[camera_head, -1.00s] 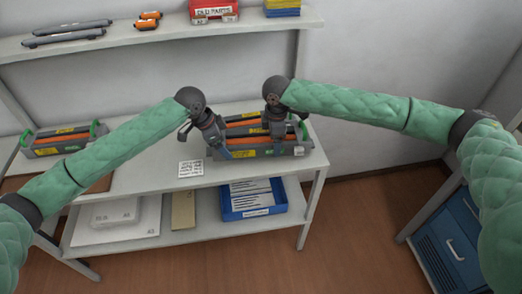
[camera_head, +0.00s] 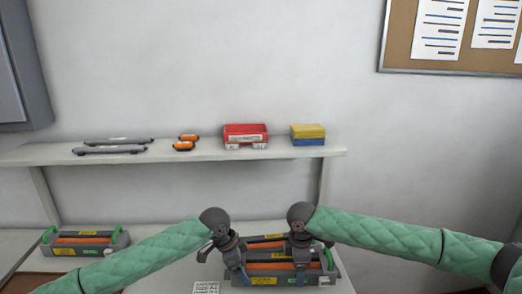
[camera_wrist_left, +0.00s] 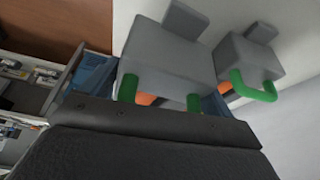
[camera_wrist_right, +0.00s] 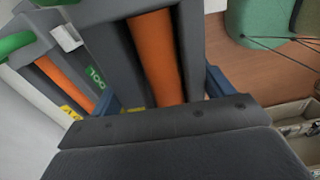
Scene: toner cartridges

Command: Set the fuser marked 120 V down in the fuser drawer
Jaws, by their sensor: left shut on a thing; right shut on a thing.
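A grey fuser (camera_head: 262,281) with orange rollers and yellow labels is at the front of the worktable's right part. My left gripper (camera_head: 238,271) is shut on its left end and my right gripper (camera_head: 301,265) on its right end. In the left wrist view its grey end (camera_wrist_left: 165,65) and green handle show; in the right wrist view its orange roller (camera_wrist_right: 157,55) lies between the fingers. Another similar fuser (camera_wrist_right: 40,70) stands close behind, with a green mark that looks like 100. I cannot read 120 V on the held one. The fuser drawer is not recognisable here.
A third fuser (camera_head: 85,243) sits at the table's left. The shelf (camera_head: 210,152) above holds grey rods (camera_head: 112,146), orange pieces (camera_head: 184,143), a red bin (camera_head: 245,135) and yellow and blue boxes (camera_head: 307,134). A label card (camera_head: 206,287) lies left of the held fuser.

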